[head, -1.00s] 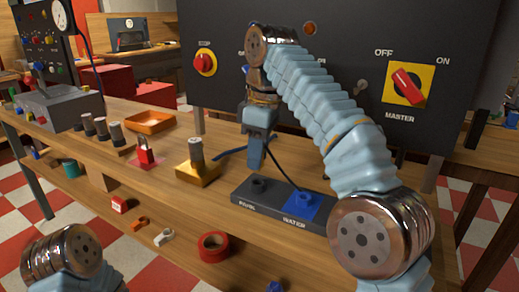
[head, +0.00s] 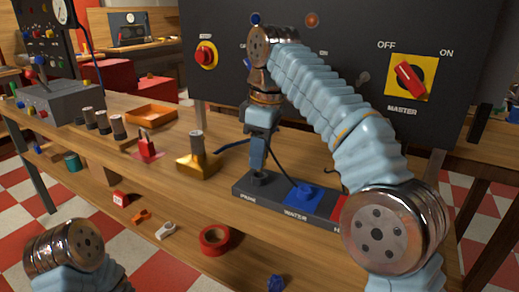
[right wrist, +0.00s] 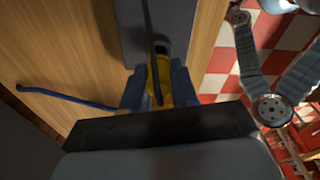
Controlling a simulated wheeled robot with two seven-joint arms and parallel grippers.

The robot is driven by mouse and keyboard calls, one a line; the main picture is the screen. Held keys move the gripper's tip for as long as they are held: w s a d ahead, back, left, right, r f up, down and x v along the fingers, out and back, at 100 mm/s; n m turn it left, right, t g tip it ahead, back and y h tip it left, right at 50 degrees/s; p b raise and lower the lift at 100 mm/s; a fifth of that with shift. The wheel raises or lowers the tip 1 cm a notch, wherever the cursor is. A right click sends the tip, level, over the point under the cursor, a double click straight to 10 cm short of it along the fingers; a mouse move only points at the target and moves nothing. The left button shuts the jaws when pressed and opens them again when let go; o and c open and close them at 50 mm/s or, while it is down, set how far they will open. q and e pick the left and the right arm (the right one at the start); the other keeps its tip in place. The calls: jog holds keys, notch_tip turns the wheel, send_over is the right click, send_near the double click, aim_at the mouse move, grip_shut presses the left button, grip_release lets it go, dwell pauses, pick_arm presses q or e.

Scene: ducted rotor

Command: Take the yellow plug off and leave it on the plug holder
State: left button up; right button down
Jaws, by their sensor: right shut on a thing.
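My right gripper (head: 258,160) is shut on the yellow plug, which shows between its blue fingers in the right wrist view (right wrist: 162,78). In the head view the fingers hide the plug. The fingertips are right above the left-end socket (head: 262,179) of a dark strip (head: 241,188) with labelled sockets, which looks like the plug holder. I cannot tell whether the plug touches that socket. A black cable (right wrist: 152,25) crosses in front of the plug in the wrist view. My left gripper is out of view; only part of that arm shows at the lower left.
The strip also has a blue socket (head: 303,195) marked WATER and a red one (head: 340,206), partly behind my right arm. A gold block (head: 196,167) with a grey cylinder stands to the left. A red padlock (head: 147,150) and an orange tray (head: 152,115) lie farther left.

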dwell(0.4)
jog(key=shift+f+b, duration=0.65)
jog(key=shift+f, duration=0.55)
jog(key=c, duration=0.8)
grip_release()
jog(key=shift+r, duration=0.1)
